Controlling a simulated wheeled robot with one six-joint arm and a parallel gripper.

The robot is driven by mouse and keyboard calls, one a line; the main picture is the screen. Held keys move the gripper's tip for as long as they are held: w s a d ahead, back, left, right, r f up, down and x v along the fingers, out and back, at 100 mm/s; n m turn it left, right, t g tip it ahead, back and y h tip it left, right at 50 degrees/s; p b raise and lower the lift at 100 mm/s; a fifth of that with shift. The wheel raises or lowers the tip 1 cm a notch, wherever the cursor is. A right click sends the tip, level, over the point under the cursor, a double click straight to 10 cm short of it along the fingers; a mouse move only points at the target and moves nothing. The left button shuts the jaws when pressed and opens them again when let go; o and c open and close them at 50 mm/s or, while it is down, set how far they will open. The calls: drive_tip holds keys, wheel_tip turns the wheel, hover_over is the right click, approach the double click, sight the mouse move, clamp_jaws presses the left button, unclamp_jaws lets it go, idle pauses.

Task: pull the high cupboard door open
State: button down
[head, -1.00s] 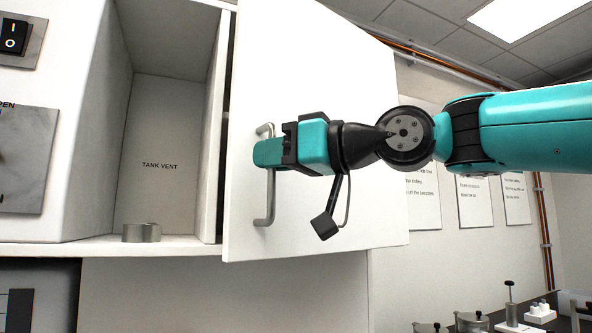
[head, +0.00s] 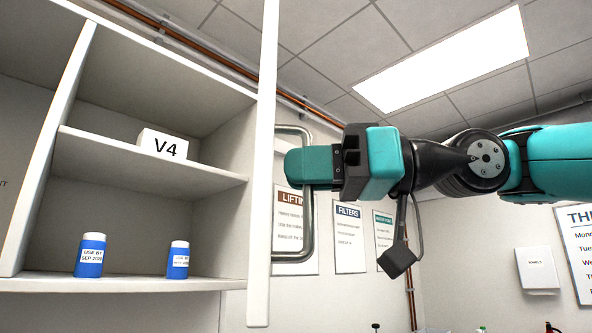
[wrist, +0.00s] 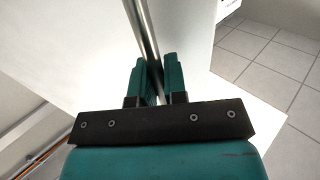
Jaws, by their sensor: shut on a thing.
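The high cupboard door (head: 262,200) stands open and shows nearly edge-on in the head view. Its metal bar handle (head: 309,235) is on the door's right side. My gripper (head: 300,166) is shut on the handle. In the wrist view, the handle (wrist: 143,30) runs between the two fingers of my gripper (wrist: 155,75), and the white door face (wrist: 90,60) lies behind it. The open cupboard (head: 110,215) shows two shelf levels. A white block marked V4 (head: 163,145) is on the upper shelf, and two blue bottles (head: 90,255) (head: 178,260) stand below.
The wall right of the door carries posters (head: 348,240) and a white dispenser (head: 537,270). Copper pipes run along the ceiling edge. The space right of the door, around my arm, is free of obstacles.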

drive_tip(key=shift+w+d, duration=0.15)
drive_tip(key=shift+d, duration=0.3)
drive_tip(key=c, duration=1.2)
unclamp_jaws()
